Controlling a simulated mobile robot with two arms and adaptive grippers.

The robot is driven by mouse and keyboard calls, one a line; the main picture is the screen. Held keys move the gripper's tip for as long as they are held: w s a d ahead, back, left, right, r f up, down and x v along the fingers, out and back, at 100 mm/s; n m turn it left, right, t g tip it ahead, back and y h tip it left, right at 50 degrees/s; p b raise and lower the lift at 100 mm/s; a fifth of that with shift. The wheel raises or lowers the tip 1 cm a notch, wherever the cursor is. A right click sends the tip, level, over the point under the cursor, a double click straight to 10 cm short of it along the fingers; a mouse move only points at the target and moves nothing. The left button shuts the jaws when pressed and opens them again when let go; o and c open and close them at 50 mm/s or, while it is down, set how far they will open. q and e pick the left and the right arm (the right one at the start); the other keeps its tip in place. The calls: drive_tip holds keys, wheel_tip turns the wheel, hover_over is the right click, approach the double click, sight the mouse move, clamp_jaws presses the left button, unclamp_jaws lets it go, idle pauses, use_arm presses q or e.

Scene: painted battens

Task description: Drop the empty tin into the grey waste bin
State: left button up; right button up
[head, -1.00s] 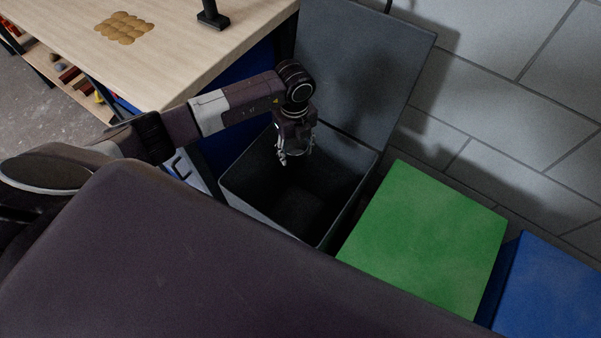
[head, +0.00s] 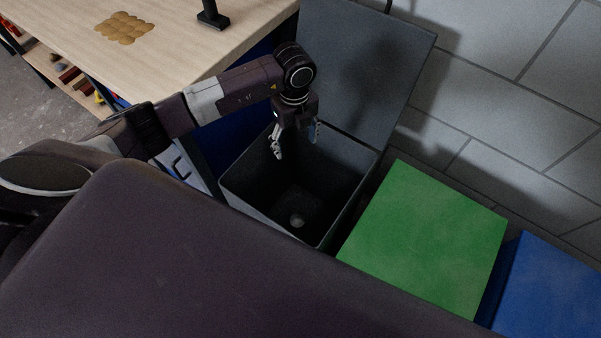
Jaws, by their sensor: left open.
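The grey waste bin (head: 240,203) stands open between the workbench and the green lid, its grey lid (head: 365,65) raised against the wall. A small round pale thing, which looks like the tin (head: 297,221), lies on the dark floor of the bin. My left gripper (head: 296,148) is open and empty, pointing down over the bin's opening, well above the tin. My right gripper is not in view.
A wooden workbench (head: 180,50) with several round brownish discs (head: 125,28) and a black stand (head: 212,18) is at the upper left. A green lid (head: 425,240) and a blue lid (head: 550,290) are to the right of the bin. A block wall (head: 510,100) stands behind.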

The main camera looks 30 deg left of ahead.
use_arm(q)
wheel_tip(320, 180, up, 8)
drive_tip(key=shift+f, duration=0.1)
idle(0.6)
